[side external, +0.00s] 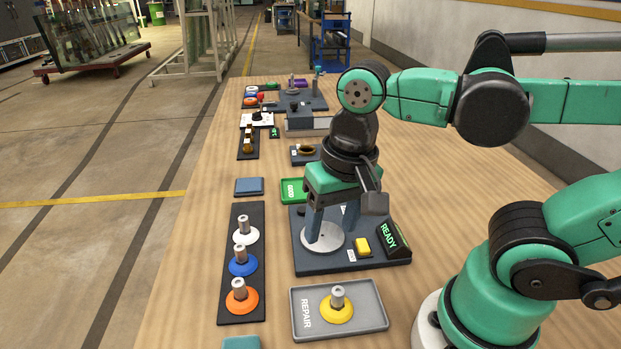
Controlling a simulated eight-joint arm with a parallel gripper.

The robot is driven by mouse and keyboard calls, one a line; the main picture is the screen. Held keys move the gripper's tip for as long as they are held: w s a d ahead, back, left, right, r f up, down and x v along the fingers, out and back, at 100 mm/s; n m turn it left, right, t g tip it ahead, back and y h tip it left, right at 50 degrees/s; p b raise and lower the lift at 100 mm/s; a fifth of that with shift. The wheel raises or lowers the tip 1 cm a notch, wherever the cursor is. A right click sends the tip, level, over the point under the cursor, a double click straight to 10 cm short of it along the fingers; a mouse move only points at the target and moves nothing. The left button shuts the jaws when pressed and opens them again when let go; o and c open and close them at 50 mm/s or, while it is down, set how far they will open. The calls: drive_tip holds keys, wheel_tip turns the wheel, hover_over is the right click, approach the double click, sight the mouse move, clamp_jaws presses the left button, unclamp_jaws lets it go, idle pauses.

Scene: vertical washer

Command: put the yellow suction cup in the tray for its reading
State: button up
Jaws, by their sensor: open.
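The yellow suction cup (337,307) stands upright, its metal stem up, in the grey tray marked REPAIR (372,325) at the front. A green tray marked GOOD (292,190) lies farther back, partly hidden behind my arm and the station. The dark test station (313,265) between them has a round pale plate (322,240), a yellow button (362,246) and a display (393,240) reading READY. My gripper (332,228) is open and points down at the round plate, with no cup seen between its fingers. Whether the fingertips touch the plate I cannot tell.
A dark rack (240,317) on the left holds a white cup (246,234), a blue cup (242,264) and an orange cup (241,298). A blue-grey pad (249,186) lies behind it. Several other fixtures stand farther back. The wooden table's left strip is clear.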

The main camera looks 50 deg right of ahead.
drive_tip(key=w+d+n+t, duration=0.4)
drive_tip(key=w+n+t, duration=0.1)
drive_tip(key=w, duration=0.1)
drive_tip(key=shift+w+d+t, duration=0.15)
drive_tip(key=shift+d+t, duration=0.15)
idle(0.8)
